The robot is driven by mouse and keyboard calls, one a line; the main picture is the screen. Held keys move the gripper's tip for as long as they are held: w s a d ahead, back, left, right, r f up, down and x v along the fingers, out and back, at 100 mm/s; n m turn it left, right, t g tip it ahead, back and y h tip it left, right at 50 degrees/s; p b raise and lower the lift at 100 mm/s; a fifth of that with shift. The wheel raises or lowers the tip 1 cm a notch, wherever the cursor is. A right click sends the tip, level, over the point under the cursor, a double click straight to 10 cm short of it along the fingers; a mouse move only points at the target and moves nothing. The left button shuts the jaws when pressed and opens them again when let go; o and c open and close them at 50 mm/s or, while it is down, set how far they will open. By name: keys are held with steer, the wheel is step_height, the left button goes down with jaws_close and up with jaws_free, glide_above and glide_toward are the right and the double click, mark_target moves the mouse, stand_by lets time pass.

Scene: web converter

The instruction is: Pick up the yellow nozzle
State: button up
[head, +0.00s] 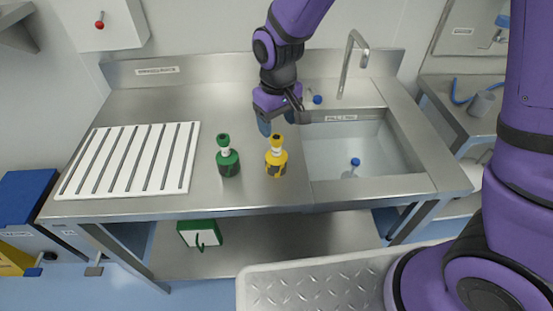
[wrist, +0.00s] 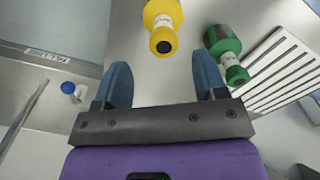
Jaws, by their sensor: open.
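The yellow nozzle (head: 276,159) stands upright on the steel counter, left of the sink, with a white band around its neck. In the wrist view the yellow nozzle (wrist: 162,22) shows at the top, ahead of and between my two blue fingers. My gripper (head: 268,125) is above the counter, behind the yellow nozzle, open and empty. In the wrist view my gripper (wrist: 162,80) has its fingers spread wide, with bare counter between them. The fingers appear apart from the nozzle.
A similar green nozzle (head: 228,158) stands just left of the yellow one. A white slotted rack (head: 130,160) lies at the left. The sink (head: 350,140) is at the right, with a blue-topped item (head: 355,162) in it. Another blue-topped item (head: 317,99) lies behind the sink near the faucet (head: 352,60).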

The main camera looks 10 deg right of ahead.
mark_target(276, 137)
steer(key=shift+s+a+f, duration=0.15)
steer(key=shift+f, duration=2.55)
jaws_close()
steer(key=shift+r, duration=0.1)
